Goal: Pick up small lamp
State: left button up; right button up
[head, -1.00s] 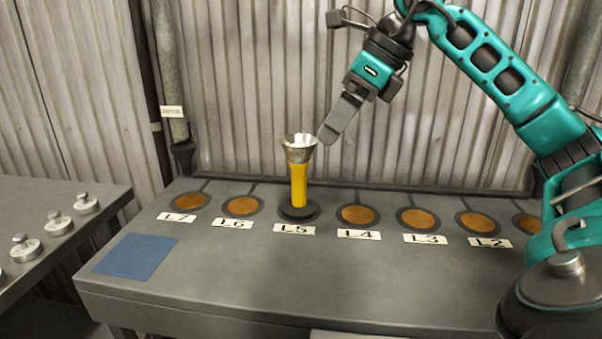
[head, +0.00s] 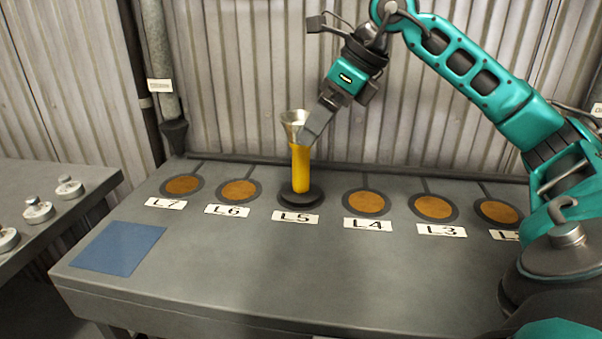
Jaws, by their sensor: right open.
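The small lamp (head: 300,168) stands upright at the place marked L5, on a round dark base. It has a yellow body and a flared metal cup on top. My right gripper (head: 311,130) comes down from the upper right with its grey fingers at the lamp's upper part. It is open. The fingers overlap the right side of the cup in the picture; I cannot tell whether they touch it. My left gripper is not in view.
Round copper-coloured discs lie along the bench, such as the one at L4 (head: 366,202). A blue square (head: 118,248) lies at front left. Knobbed metal weights (head: 38,210) stand on the left table. A corrugated wall (head: 240,70) closes the back. The bench front is clear.

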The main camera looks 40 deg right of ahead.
aim_at(301, 159)
jog(key=b+x, duration=0.1)
jog(key=x, duration=0.4)
jog(key=shift+d+f, duration=0.1)
jog(key=shift+f, duration=0.1)
grip_shut()
dwell(0.7)
jog(key=shift+r, duration=0.2)
dwell(0.3)
